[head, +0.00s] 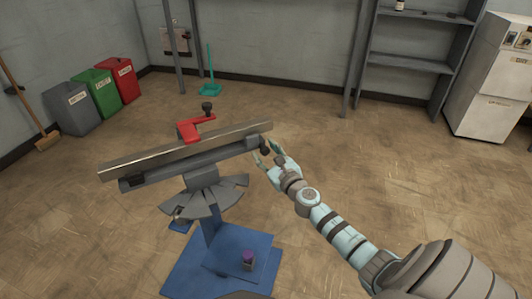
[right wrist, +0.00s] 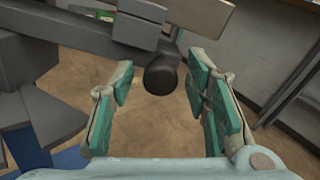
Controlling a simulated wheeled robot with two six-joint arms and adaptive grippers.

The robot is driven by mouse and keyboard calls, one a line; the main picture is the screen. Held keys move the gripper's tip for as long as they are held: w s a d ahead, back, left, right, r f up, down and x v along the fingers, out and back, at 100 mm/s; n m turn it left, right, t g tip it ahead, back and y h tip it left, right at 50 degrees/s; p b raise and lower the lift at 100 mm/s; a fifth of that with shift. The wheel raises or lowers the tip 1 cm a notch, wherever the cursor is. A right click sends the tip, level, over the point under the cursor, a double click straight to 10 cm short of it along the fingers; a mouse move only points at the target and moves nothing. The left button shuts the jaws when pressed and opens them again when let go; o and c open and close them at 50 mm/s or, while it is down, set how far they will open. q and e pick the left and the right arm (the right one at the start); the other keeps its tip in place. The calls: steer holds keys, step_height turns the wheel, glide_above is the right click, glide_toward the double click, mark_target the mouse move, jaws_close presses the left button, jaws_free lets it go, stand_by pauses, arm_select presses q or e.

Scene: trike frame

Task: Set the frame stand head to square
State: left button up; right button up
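The frame stand has a blue base (head: 225,262) and a dark grey fan-shaped plate (head: 208,195) under its head. The head is a grey bar (head: 190,168) carrying a long metal tube (head: 180,152), tilted up to the right in the head view. A red clamp with a crank (head: 188,131) sits on top. A dark knob (head: 264,146) is at the bar's right end. My right gripper (head: 263,158) is open beside that end. In the right wrist view the knob (right wrist: 161,74) lies between the open fingers (right wrist: 160,105), with no visible contact. My left gripper is not in view.
A small purple-topped container (head: 248,260) stands on the blue base. Grey, green and red bins (head: 97,95) stand at the back left. A shelf (head: 410,62) and white cabinet (head: 490,85) are at the back right. The floor to the right is clear.

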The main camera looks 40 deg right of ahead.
jaws_close()
